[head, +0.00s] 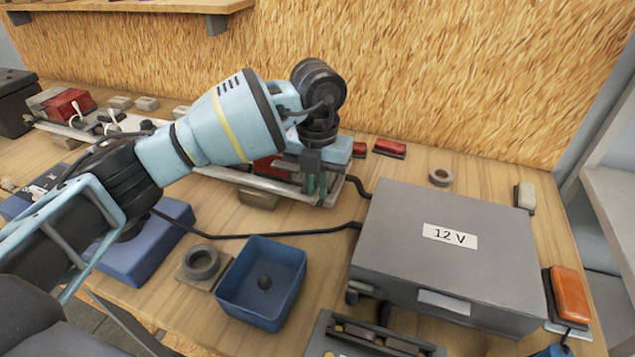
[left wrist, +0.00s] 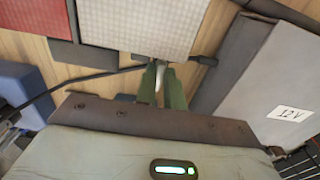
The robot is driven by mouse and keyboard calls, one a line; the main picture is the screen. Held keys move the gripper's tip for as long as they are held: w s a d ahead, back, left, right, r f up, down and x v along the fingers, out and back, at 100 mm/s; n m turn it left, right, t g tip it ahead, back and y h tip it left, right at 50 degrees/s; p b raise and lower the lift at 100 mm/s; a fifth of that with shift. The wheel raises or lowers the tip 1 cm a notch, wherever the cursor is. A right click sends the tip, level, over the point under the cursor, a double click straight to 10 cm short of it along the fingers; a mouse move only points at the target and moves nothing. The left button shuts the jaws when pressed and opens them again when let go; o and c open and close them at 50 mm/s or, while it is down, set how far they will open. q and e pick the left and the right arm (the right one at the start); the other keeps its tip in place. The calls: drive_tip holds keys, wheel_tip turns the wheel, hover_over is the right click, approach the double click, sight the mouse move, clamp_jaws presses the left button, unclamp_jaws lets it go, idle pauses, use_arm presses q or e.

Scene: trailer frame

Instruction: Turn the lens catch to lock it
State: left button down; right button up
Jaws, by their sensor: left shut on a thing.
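My left gripper (head: 316,185) reaches down at the front edge of a lamp on the trailer frame bar (head: 237,178). In the left wrist view its green fingers (left wrist: 164,85) are shut on a small pale lever, the lens catch (left wrist: 159,76). The catch lies just below the edge of a whitish lens panel (left wrist: 150,22). A red lens part (left wrist: 22,35) lies to the left of that panel. In the head view my arm hides most of this lamp and the catch. My right gripper is out of view.
A grey 12 V box (head: 405,235) stands right of the gripper, with a black cable (head: 275,235) running left. An open blue tray (head: 248,312) and a dark ring (head: 201,262) lie in front. An orange lamp (head: 568,293) lies at the right edge. Another red lamp (head: 68,103) sits far left.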

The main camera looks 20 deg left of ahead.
use_arm(q)
drive_tip(key=shift+m, duration=0.3)
drive_tip(key=m, duration=0.4)
drive_tip(key=shift+a+p, duration=0.15)
drive_tip(key=shift+p, duration=0.2)
drive_tip(key=m, duration=0.4)
drive_tip(key=shift+w, duration=0.1)
drive_tip(key=m, duration=0.4)
drive_tip(key=shift+a, duration=0.1)
drive_tip(key=m, duration=0.3)
drive_tip(key=shift+w+m+b, duration=0.15)
drive_tip(key=shift+m+b, duration=0.15)
drive_tip(key=shift+b, duration=0.1)
drive_tip(key=shift+m, duration=0.8)
